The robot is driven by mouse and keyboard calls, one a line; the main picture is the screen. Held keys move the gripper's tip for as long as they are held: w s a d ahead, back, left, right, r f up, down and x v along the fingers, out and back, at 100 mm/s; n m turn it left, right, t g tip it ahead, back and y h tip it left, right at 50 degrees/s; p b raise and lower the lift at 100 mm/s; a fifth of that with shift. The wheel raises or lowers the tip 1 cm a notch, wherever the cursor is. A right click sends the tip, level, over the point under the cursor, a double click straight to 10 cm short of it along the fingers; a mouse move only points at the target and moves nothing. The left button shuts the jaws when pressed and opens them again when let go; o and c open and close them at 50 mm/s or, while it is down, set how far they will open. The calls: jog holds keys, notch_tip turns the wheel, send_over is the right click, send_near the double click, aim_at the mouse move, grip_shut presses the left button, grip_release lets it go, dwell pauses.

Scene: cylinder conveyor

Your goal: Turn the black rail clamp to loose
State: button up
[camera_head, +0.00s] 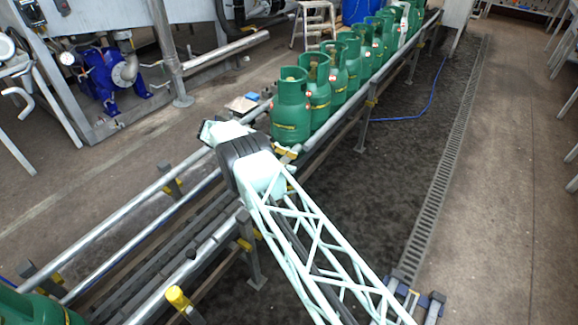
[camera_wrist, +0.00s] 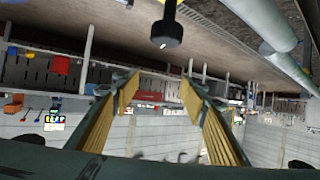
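In the wrist view a black round knob (camera_wrist: 166,34) on a dark stem comes down from the top edge; it appears to be the black rail clamp. My gripper (camera_wrist: 156,86) is open, with two yellow-padded fingers spread apart and nothing between them. The knob shows above the fingertips in the picture, apart from both fingers. A pointer or mark on the knob is too small to read. In the head view my arm's end lies over the conveyor rails, and the black clamp and my fingers cannot be made out there.
Green gas cylinders (camera_head: 291,107) stand in a row on the conveyor just beyond my arm. Another green cylinder (camera_head: 40,309) is at the lower left. Metal rails (camera_head: 110,222) with yellow-capped posts (camera_head: 178,298) run beneath my arm. The floor to the right (camera_head: 505,170) is clear.

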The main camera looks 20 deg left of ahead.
jog(key=shift+r, duration=1.6)
